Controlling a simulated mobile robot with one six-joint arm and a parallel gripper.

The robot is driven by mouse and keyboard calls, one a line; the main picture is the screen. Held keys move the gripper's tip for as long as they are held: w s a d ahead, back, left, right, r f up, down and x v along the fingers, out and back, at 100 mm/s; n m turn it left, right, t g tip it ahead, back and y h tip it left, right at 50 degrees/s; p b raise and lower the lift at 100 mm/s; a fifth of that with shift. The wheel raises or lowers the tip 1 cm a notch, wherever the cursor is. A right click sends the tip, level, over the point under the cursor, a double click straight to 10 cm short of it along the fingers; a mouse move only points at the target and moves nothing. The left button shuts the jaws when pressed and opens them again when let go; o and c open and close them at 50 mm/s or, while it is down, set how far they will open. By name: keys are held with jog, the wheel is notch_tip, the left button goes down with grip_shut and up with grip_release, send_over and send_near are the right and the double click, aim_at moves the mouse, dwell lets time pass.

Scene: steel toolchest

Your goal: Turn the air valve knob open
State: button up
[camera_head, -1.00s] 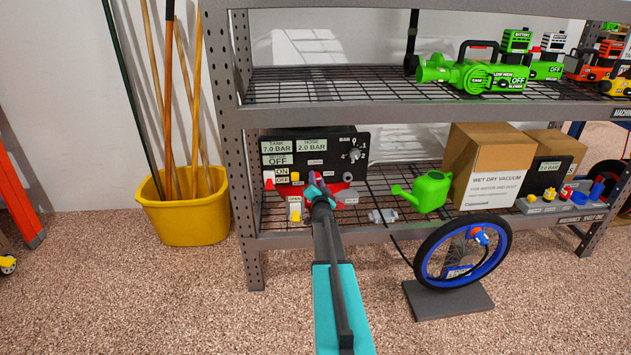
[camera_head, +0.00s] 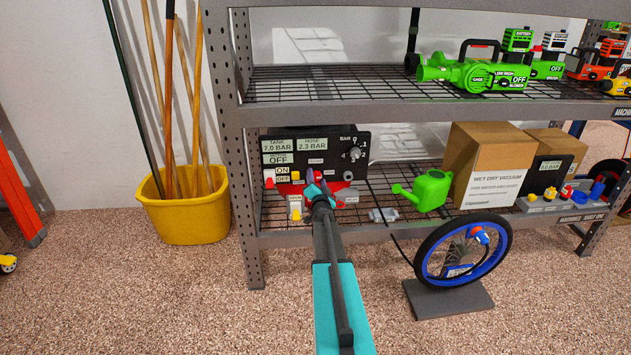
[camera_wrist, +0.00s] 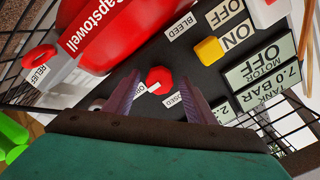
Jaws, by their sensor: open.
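The red knob (camera_wrist: 159,79) sits on the black compressor panel (camera_wrist: 205,75), between my finger tips in the wrist view. A white pointer mark runs from the knob toward the lower left. A label reading CLOSED is partly hidden beside the right finger. My gripper (camera_wrist: 162,84) is open, with one finger on each side of the knob. I cannot tell whether the fingers touch it. In the head view my gripper (camera_head: 314,186) reaches the panel's lower middle and hides much of the knob. The panel (camera_head: 325,143) shows TANK 7.0 BAR, HOSE 2.3 BAR and MOTOR OFF.
A red tank (camera_wrist: 115,30), a yellow button (camera_wrist: 209,50) and a red relief ring (camera_wrist: 40,57) are close by. The upper wire shelf (camera_head: 330,85) is above the arm. A green watering can (camera_head: 432,190) and wheel (camera_head: 462,263) are to the right.

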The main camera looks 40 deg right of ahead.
jog(key=v, duration=1.3)
jog(key=shift+s+a+p, duration=0.2)
jog(key=shift+a+p, duration=0.05)
jog(key=shift+p, duration=0.05)
dwell(0.6)
